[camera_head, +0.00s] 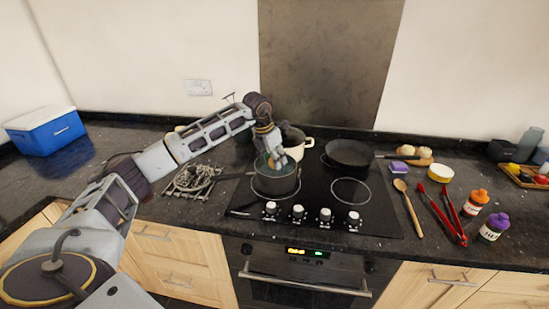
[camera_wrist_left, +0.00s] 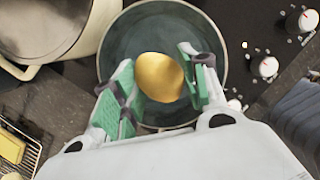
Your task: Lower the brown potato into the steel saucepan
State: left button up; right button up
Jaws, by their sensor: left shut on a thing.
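The brown potato (camera_wrist_left: 160,77) looks golden-brown and sits between the green-padded fingers of my left gripper (camera_wrist_left: 157,88) in the left wrist view. The gripper is shut on it. In the head view the left gripper (camera_head: 272,160) points down over the steel saucepan (camera_head: 276,187), which stands on the front left burner with its handle to the left. In the left wrist view the potato lies over the round opening of the saucepan (camera_wrist_left: 150,28). How deep the potato sits relative to the rim is hard to tell. My right gripper is not in view.
A cream pot (camera_head: 297,141) stands close behind the saucepan. A black frying pan (camera_head: 349,153) is on the back right burner. A wire trivet (camera_head: 190,181) lies left of the hob. A wooden spoon (camera_head: 409,207), red tongs (camera_head: 445,213) and bottles (camera_head: 475,202) are at the right.

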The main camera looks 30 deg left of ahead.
pick_arm(q)
jog(key=shift+f+b, duration=0.3)
jog(key=shift+f, duration=0.3)
jog(key=shift+a+f+b, duration=0.1)
jog(key=shift+f+b, duration=0.35)
jog(key=shift+f, duration=0.35)
dwell(0.5)
jog(key=shift+f+b, duration=0.5)
jog(key=shift+f, duration=0.4)
dwell(0.9)
jog(key=shift+f+b, duration=0.3)
jog(key=shift+f, duration=0.2)
dwell(0.7)
jog(key=shift+f+b, duration=0.6)
jog(key=shift+f, duration=0.5)
dwell(1.3)
